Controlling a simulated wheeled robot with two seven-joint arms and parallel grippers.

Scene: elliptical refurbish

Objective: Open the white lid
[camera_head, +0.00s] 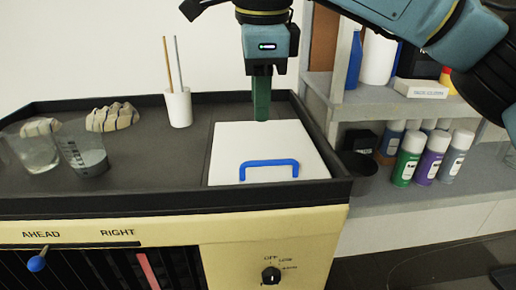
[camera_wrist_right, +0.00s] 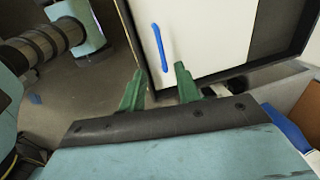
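The white lid (camera_head: 245,143) lies flat and shut on the right part of the dark-topped cabinet. Its blue bar handle (camera_head: 268,163) sits near the front edge. My right gripper (camera_head: 261,118) points down above the back part of the lid, behind the handle as pictured. In the right wrist view, its green fingers (camera_wrist_right: 160,68) are spread with nothing between them, and the blue handle (camera_wrist_right: 160,48) shows beyond the tips, apart from them. I cannot tell the exact height above the lid. My left gripper is not in view.
A white cup (camera_head: 178,108) with two sticks stands left of the lid. Two clear beakers (camera_head: 84,152) and crumpled pieces (camera_head: 113,117) are further left. The cabinet top has a raised dark rim. A shelf (camera_head: 400,103) with bottles and spray cans stands close at right.

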